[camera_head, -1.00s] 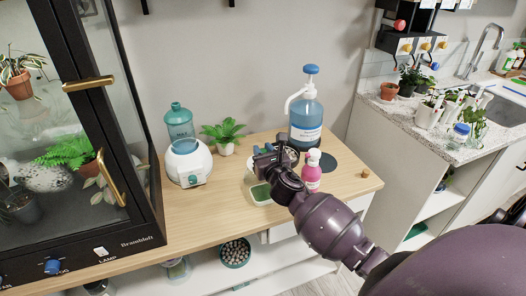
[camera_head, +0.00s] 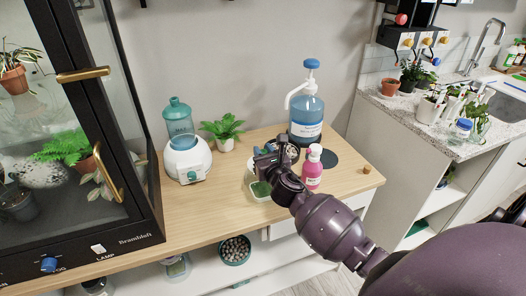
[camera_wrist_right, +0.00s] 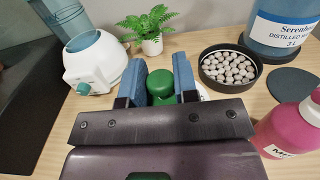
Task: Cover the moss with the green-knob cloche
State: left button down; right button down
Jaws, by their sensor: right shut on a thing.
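My right gripper (camera_head: 266,160) is over the wooden tabletop, in front of the big blue bottle. In the right wrist view its blue fingertips (camera_wrist_right: 160,83) are shut on the green knob (camera_wrist_right: 159,86) of the cloche. The cloche's glass is hidden below the gripper, so I cannot tell whether it touches anything. In the head view a small pale container with green, moss-like stuff (camera_head: 260,189) sits just below and in front of the gripper, partly covered by it. My left gripper is in neither view.
A white humidifier (camera_head: 187,158) with a teal tank and a potted fern (camera_head: 223,131) stand to the left. A pink pump bottle (camera_head: 312,168) is close on the right. A black dish of pebbles (camera_wrist_right: 230,70) and the distilled-water bottle (camera_head: 306,118) are behind. The front-left tabletop is clear.

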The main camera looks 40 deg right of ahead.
dwell(0.9)
jog(key=c, duration=0.8)
grip_release()
jog(key=shift+f, duration=0.25)
jog(key=v, duration=1)
jog(key=shift+s+p, duration=0.3)
jog(key=shift+s, duration=0.1)
jog(key=shift+r, duration=0.15)
